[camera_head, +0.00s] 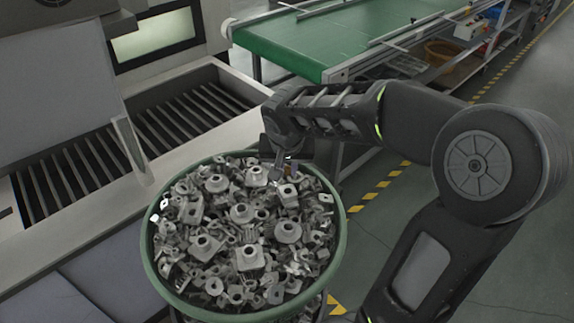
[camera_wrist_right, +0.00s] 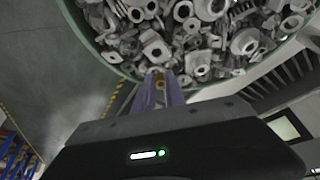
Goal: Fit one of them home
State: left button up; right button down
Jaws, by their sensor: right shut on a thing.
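A round green bin (camera_head: 343,240) stands in the middle of the head view, heaped with grey metal parts (camera_head: 240,213), many with a raised ring or hole. My right gripper (camera_head: 279,176) reaches in from the right, over the bin's far right side, with its fingers pointing down at the heap. In the right wrist view the fingers (camera_wrist_right: 160,82) are close together at the bin's rim (camera_wrist_right: 110,62). They are shut on a small metal part, mostly hidden between them; its shape is unclear. My left gripper is not in view.
A light grey machine with dark slatted openings (camera_head: 75,178) lies left of the bin, with a clear upright panel (camera_head: 130,147) at its edge. A green conveyor (camera_head: 310,42) stands behind. The floor at right is open, with yellow-black tape (camera_head: 380,183).

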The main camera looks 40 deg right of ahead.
aim_at(289, 196)
jog(key=shift+s+f+b, duration=0.1)
jog(key=shift+f+b, duration=0.25)
jog(key=shift+f, duration=0.4)
jog(key=shift+f+b, duration=1.1)
jog(key=shift+f, duration=1.15)
jog(key=shift+b, duration=0.35)
jog(key=shift+f+b, duration=0.35)
jog(key=shift+b, duration=0.1)
jog(key=shift+s+a+f+b, duration=0.15)
jog(key=shift+f+b, duration=0.15)
jog(key=shift+b, duration=0.5)
dwell(1.7)
jog(key=c, duration=1.3)
grip_release()
